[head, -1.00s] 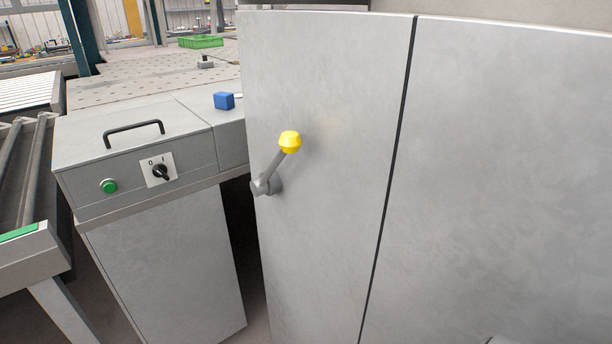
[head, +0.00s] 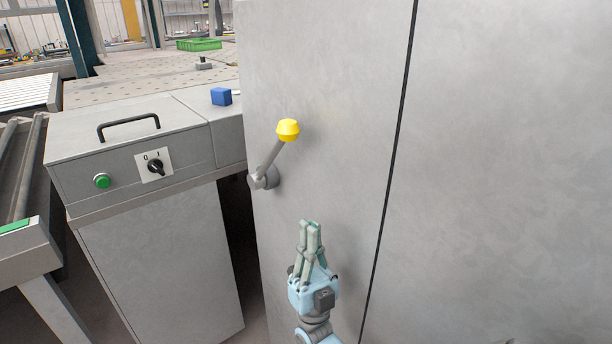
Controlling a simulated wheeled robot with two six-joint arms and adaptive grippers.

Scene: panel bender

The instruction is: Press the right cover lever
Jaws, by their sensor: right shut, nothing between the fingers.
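The cover lever (head: 271,159) is a grey arm on a round pivot at the left part of the grey cabinet front. It slants up and to the right and ends in a yellow knob (head: 288,130). My right gripper (head: 311,224) is in front of the cabinet, below and a little right of the lever. Its fingers are together, pointing up, with nothing between them. It is apart from the lever. My left gripper is not in view.
The cabinet (head: 470,170) has a dark vertical seam right of the lever. To the left stands a control box (head: 130,160) with a black handle, a green button (head: 102,181) and a rotary switch (head: 155,167). A blue block (head: 221,96) lies behind.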

